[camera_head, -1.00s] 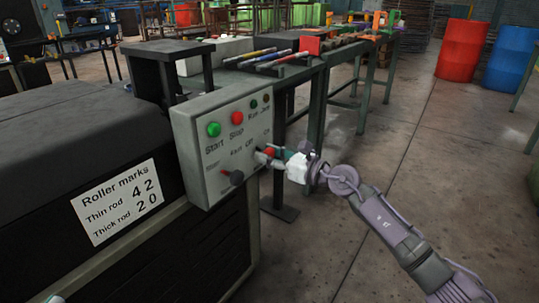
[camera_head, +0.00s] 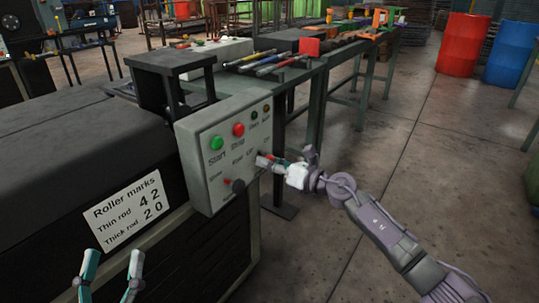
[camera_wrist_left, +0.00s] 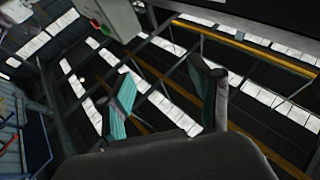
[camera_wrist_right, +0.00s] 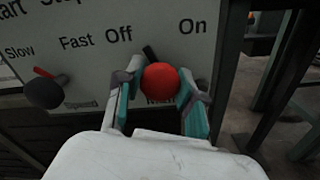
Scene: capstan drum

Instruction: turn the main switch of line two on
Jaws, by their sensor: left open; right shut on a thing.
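The grey control panel (camera_head: 221,150) stands on the front of the machine. Its main switch is a lever with a red ball knob (camera_wrist_right: 160,79), under the words "Off" and "On" in the right wrist view. A dark stem shows above the knob, leaning up-left, nearer "Off" than "On". My right gripper (camera_wrist_right: 158,86) is shut on the red knob, one finger on each side. In the head view my right gripper (camera_head: 268,161) largely hides the knob. My left gripper (camera_head: 109,272) is open and empty, low at the left in front of the machine.
A speed lever with a dark knob (camera_wrist_right: 44,92) sits left of the switch. Green start (camera_head: 216,143) and red stop (camera_head: 238,129) buttons are above. A bench with tools (camera_head: 285,62) stands behind.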

